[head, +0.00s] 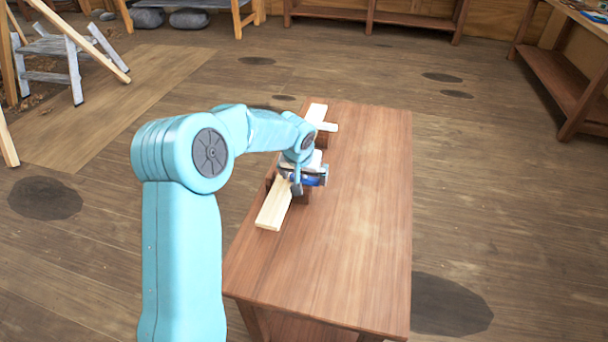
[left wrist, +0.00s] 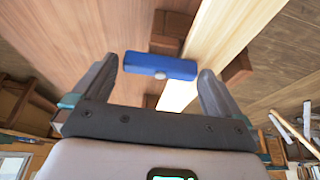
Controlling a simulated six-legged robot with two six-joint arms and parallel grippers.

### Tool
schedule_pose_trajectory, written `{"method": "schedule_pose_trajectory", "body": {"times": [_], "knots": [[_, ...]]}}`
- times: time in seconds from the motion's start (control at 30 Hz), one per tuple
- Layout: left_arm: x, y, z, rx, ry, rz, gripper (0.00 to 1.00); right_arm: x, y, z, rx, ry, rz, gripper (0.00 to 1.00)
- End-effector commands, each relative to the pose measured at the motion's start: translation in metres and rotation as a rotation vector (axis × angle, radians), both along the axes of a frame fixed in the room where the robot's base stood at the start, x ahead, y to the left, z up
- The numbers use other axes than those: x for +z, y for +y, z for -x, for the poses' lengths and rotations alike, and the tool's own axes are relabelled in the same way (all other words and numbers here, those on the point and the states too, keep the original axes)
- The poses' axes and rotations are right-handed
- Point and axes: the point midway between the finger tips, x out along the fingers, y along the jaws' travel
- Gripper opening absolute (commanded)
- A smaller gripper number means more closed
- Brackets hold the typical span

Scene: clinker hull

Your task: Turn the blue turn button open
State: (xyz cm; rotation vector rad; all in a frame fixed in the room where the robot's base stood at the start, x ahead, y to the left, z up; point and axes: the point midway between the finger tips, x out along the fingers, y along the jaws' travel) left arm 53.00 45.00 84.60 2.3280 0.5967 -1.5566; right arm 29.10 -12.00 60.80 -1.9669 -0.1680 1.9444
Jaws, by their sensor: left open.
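My right gripper is not in view.
The board lies along the left side of a brown wooden table (head: 365,220), with dark blocks beside it. A short pale piece (head: 327,126) sticks out near its far end. The table's right side is clear. A step stool (head: 62,55) stands at the far left.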

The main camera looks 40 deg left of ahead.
Motion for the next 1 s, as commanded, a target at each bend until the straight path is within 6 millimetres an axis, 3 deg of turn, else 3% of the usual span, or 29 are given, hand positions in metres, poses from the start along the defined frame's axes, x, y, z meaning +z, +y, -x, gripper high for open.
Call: {"method": "schedule_pose_trajectory", "body": {"times": [0.27,0.3,0.4,0.43,0.77,1.0], "knots": [[-0.002,0.001,-0.001,0.000,0.000,-0.001,1.00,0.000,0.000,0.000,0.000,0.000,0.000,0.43],[-0.002,0.001,-0.001,0.000,0.000,-0.001,0.97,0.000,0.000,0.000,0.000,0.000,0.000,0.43],[-0.002,0.001,-0.001,0.000,0.000,0.000,0.64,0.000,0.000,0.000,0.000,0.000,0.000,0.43],[-0.002,0.001,-0.001,0.000,0.000,0.000,0.59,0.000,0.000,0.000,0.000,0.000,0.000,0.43],[-0.001,0.001,0.000,-0.032,-0.001,-0.001,0.59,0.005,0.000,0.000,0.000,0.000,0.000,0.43],[0.002,0.003,0.000,-0.167,0.000,0.000,0.59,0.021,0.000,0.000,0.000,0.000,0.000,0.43]]}}
